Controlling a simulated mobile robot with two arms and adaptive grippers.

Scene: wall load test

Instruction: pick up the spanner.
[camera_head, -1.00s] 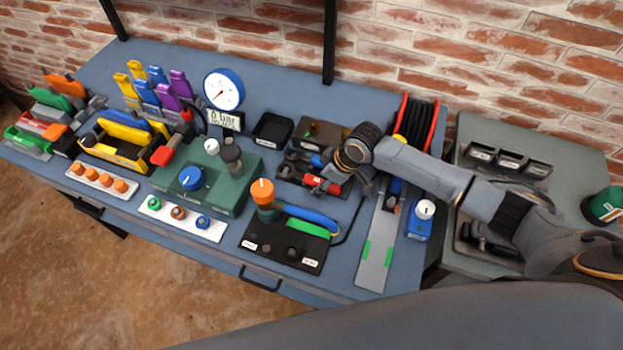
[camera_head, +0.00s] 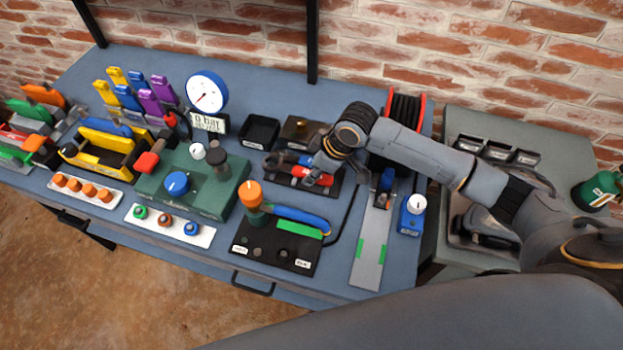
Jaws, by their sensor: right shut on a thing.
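My right gripper (camera_head: 325,166) comes in from the right and points down over a black tool tray (camera_head: 329,198) at the middle of the bench. It is shut on what appears to be the spanner, but the jaws and arm hide most of that thing, so its outline is not clear. A red-handled tool (camera_head: 318,179) lies in the tray right beside the fingers. My left gripper is not in view.
A black panel (camera_head: 270,245) with an orange knob stands in front of the tray. A green box (camera_head: 205,195) with a gauge behind is left. A cable reel (camera_head: 404,110) and a grey strip (camera_head: 370,250) are right. An empty black bin (camera_head: 259,131) is behind.

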